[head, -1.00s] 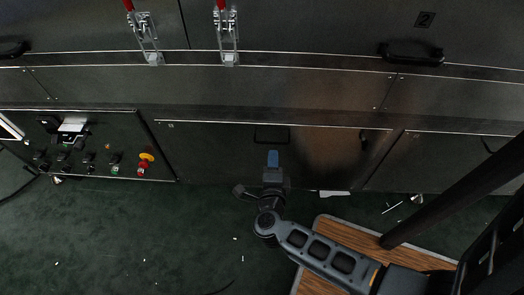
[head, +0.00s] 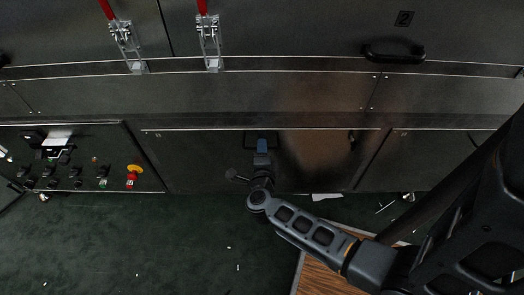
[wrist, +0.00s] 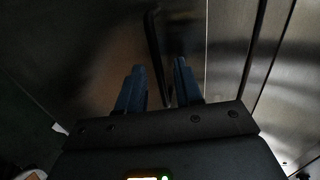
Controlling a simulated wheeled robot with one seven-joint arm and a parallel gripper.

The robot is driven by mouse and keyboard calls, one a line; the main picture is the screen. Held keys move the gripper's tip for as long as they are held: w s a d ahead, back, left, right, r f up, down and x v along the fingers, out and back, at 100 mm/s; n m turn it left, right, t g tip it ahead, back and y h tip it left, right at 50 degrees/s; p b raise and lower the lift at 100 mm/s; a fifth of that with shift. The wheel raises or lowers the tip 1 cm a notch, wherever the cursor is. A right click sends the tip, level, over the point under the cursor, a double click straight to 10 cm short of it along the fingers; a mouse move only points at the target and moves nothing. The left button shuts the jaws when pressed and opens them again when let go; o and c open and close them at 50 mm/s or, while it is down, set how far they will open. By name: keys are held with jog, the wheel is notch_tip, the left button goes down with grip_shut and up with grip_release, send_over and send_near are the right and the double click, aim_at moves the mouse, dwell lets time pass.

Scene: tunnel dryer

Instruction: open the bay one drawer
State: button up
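The drawer front (head: 205,160) is a dark metal panel low in the middle of the machine. It looks flush with its neighbours. Its dark handle (head: 275,132) is near the panel's top edge, partly hidden by my gripper (head: 262,145). In the wrist view, my gripper (wrist: 158,88) has its two blue fingers apart. The dark handle bar (wrist: 153,38) runs into the space between them, nearer the left finger. I cannot tell whether a finger touches it.
A control panel (head: 85,160) with switches and a red-and-yellow button is at the left. Toggle clamps (head: 209,45) and a door handle (head: 393,54) marked 2 are above. A wooden platform (head: 325,277) lies below my arm. The green floor (head: 150,245) at left is mostly clear, with small scraps.

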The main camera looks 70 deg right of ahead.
grip_shut()
dwell(1.3)
